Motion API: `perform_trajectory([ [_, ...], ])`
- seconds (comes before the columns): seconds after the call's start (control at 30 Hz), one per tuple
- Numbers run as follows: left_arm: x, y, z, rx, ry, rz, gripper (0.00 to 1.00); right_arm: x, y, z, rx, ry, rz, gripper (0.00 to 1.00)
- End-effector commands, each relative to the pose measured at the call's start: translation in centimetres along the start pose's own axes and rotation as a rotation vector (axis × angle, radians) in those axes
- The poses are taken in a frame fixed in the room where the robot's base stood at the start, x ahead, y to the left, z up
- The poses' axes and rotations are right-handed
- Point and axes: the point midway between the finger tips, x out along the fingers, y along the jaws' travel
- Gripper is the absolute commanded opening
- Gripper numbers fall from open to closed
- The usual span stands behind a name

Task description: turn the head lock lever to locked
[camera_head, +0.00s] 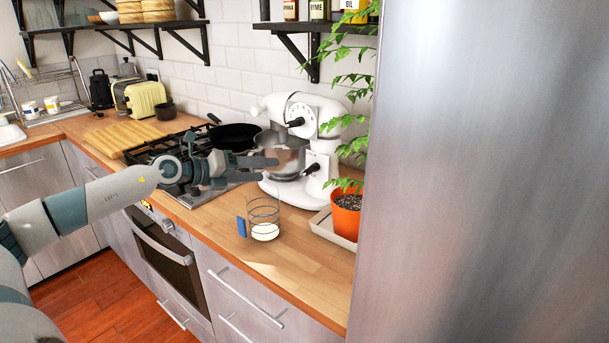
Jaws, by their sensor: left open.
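A white stand mixer (300,112) with a steel bowl (283,158) stands on the wooden counter. Two small black-tipped levers show on its side: an upper lever (296,122) by the round dial on the head, and a lower lever (311,169) on the stand. I cannot tell from the picture which one is the head lock or how it is set. My left gripper (266,162) comes in from the left, open, with its dark fingers pointing right in front of the bowl. It appears short of both levers. My right gripper is not in view.
A clear measuring cup (264,218) with white contents and a blue handle stands on the counter before the mixer. A potted plant (346,214) stands right of it, beside a tall steel front (480,170). A pan (234,137) sits on the hob behind my gripper.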

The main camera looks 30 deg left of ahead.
Motion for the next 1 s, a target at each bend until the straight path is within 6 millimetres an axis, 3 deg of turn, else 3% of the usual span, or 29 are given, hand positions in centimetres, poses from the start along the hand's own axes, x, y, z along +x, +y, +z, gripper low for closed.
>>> perform_trajectory([
  [0.33,0.9,0.5,0.2,0.002,-0.009,0.008,0.61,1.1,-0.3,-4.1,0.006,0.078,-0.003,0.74],
  [0.77,3.8,0.0,0.5,-0.002,-0.008,0.004,0.61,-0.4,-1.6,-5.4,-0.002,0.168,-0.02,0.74],
  [1.0,6.6,0.1,0.5,-0.002,-0.008,0.005,0.61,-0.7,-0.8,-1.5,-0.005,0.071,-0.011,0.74],
])
